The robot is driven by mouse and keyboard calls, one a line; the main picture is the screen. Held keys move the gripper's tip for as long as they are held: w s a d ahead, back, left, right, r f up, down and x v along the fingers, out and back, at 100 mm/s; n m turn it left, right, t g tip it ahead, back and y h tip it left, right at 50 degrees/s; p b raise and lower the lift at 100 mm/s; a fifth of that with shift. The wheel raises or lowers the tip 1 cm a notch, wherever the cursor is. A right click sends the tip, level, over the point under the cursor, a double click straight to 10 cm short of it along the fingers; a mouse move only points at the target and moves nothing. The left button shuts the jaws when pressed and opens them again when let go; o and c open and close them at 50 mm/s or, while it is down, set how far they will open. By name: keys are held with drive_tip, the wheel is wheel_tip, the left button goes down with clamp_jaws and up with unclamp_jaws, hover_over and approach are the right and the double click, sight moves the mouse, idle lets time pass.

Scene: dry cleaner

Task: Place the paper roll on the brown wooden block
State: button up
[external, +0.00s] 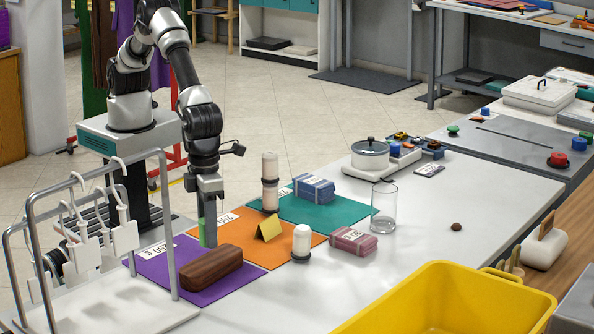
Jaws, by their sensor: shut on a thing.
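The brown wooden block (211,268), long with a rounded top, lies on the purple mat (160,263). My gripper (208,236) points straight down at the block's far side. It is shut on a narrow upright thing, of which a green strip (201,232) shows; the fingers hide most of it, so I cannot tell what it is. White cylinders with dark bands, which look like paper rolls, stand apart from my gripper: a tall one, perhaps two stacked (270,170), on the teal mat, and a shorter one (302,240) on the orange mat's right edge.
A yellow folded card (269,228) stands on the orange mat (240,235). Blue bundles (314,188), a pink bundle (353,241) and a clear glass (384,208) stand to the right. A yellow bin (440,290) is in front; a hanger rack (95,240) is at left.

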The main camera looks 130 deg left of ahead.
drive_tip(key=shift+f, duration=1.85)
drive_tip(key=shift+f, duration=0.1)
drive_tip(key=shift+f, duration=0.15)
drive_tip(key=o, duration=1)
drive_tip(key=shift+o, duration=0.2)
drive_tip(key=shift+r, duration=0.2)
